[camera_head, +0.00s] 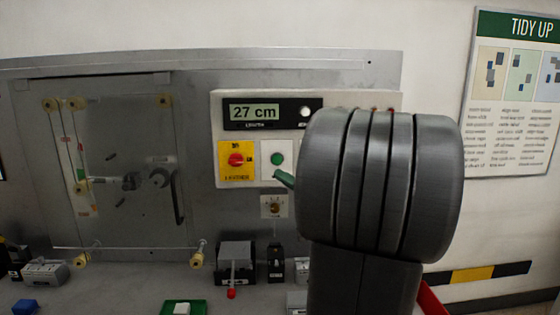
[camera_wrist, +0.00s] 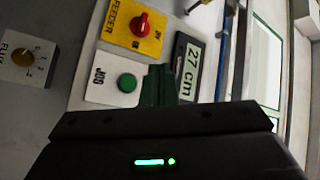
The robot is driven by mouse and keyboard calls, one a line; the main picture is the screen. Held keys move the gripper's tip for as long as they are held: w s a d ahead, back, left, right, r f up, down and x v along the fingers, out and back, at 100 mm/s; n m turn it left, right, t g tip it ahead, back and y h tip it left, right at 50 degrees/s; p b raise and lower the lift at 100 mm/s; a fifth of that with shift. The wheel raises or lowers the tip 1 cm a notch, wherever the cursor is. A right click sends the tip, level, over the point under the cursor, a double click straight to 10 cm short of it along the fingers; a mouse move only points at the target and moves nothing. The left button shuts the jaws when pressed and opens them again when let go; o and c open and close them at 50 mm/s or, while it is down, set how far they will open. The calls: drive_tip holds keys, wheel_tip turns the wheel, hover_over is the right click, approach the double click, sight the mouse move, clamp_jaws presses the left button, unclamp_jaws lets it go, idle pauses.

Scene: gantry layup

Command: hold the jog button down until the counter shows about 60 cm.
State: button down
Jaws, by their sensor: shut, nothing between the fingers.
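The counter (camera_head: 254,112) reads 27 cm; its display also shows in the wrist view (camera_wrist: 191,72). The green jog button (camera_head: 278,159) sits on a white plate below it; in the wrist view the button (camera_wrist: 127,83) is next to the word JOG. My gripper (camera_head: 281,176) is shut and empty, its green fingertips just below the button in the head view. In the wrist view the fingers (camera_wrist: 157,75) stand close beside the button. I cannot tell whether they touch the panel. The button's face is visible and not covered.
A red feeder knob (camera_head: 236,160) on a yellow plate is left of the jog button. A white button (camera_head: 305,112) is beside the counter. A flux dial (camera_head: 274,207) is below. A red-tipped lever (camera_head: 232,293) and a green tray (camera_head: 170,307) stand on the bench.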

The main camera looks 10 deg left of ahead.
sight(277, 159)
drive_tip(key=shift+w, duration=0.1)
drive_tip(key=w+a+p, duration=0.2)
drive_tip(key=w, duration=0.6)
drive_tip(key=shift+w+a, duration=0.2)
drive_tip(key=shift+a, duration=0.05)
drive_tip(key=shift+w+f+b, duration=0.1)
drive_tip(key=shift+w+b, duration=0.1)
drive_tip(key=shift+b, duration=0.2)
idle(1.6)
drive_tip(key=shift+w+a, duration=0.1)
drive_tip(key=shift+w, duration=0.1)
